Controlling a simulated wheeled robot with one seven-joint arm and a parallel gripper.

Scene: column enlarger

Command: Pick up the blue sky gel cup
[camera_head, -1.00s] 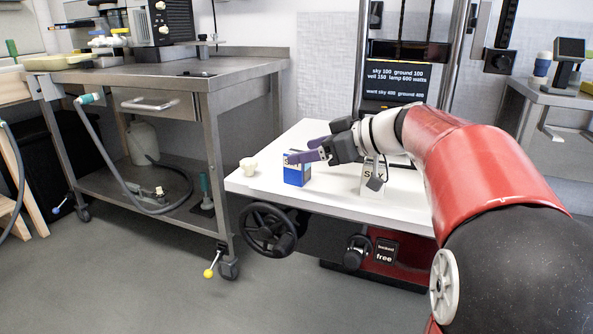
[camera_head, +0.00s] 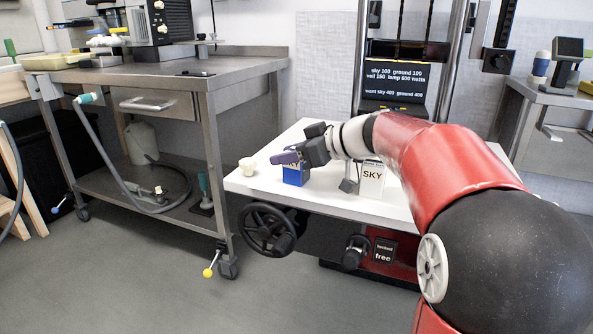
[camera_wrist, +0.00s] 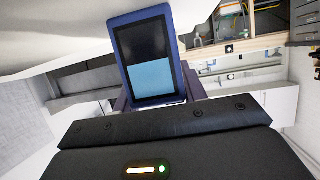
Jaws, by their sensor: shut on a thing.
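The blue sky gel cup (camera_head: 293,177) is a small blue box near the left end of the white board (camera_head: 330,205). My gripper (camera_head: 288,158) is at its upper part, and its purple fingers cover part of the lettered label. In the wrist view the cup (camera_wrist: 122,58) has a blue rim around a dark upper half and a light blue lower half inside. My gripper (camera_wrist: 158,100) is shut on the cup, with a finger on each side of it. I cannot tell whether the cup's base touches the board.
A white box lettered SKY (camera_head: 373,181) stands on the board to the right of the cup. A small cream cup (camera_head: 248,166) stands at the board's left edge. A black screen (camera_head: 394,83) stands behind. A steel cart (camera_head: 240,68) is to the left, across a floor gap.

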